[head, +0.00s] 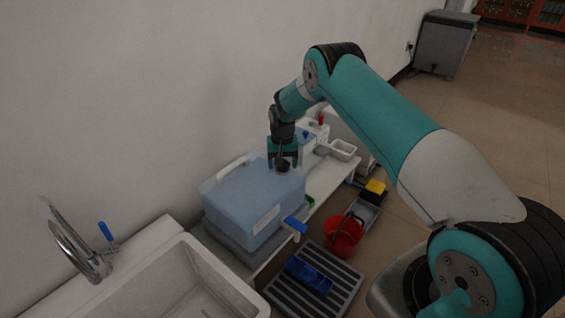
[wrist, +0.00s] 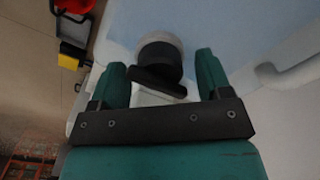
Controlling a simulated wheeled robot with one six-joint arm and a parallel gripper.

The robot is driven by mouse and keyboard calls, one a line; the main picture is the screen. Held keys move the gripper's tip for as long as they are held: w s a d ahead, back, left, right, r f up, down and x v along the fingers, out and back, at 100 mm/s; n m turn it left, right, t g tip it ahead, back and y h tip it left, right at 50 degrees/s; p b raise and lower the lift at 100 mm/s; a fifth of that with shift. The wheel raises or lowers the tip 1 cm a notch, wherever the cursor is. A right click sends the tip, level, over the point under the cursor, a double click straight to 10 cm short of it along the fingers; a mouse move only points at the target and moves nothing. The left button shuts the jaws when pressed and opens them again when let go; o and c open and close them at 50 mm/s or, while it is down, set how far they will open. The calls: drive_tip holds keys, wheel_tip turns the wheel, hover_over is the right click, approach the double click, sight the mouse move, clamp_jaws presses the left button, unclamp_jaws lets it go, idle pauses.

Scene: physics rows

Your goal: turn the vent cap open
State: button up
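The vent cap (wrist: 158,62) is a dark round knob with a bar-shaped grip, on a pale collar on top of the blue jug (head: 250,201). In the head view the cap (head: 282,165) is partly hidden below my gripper (head: 283,155). In the wrist view my gripper (wrist: 161,78) is open, with one green finger on each side of the cap. Gaps show between the fingers and the cap in that view. I cannot tell the height of the fingertips over the cap. The jug has a white handle (head: 232,167) and a blue tap (head: 295,225) low on its front.
A white sink (head: 240,292) with a faucet (head: 75,250) stands at the front left. A red bucket (head: 343,236), a blue item (head: 308,275) on a slatted grey mat (head: 338,301) and a yellow-topped container (head: 375,188) are on the floor side. The wall is close behind the jug.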

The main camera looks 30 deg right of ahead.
wheel_tip(320, 180, up, 17)
drive_tip(key=p, duration=0.4)
drive_tip(key=shift+r, duration=0.2)
idle(0.3)
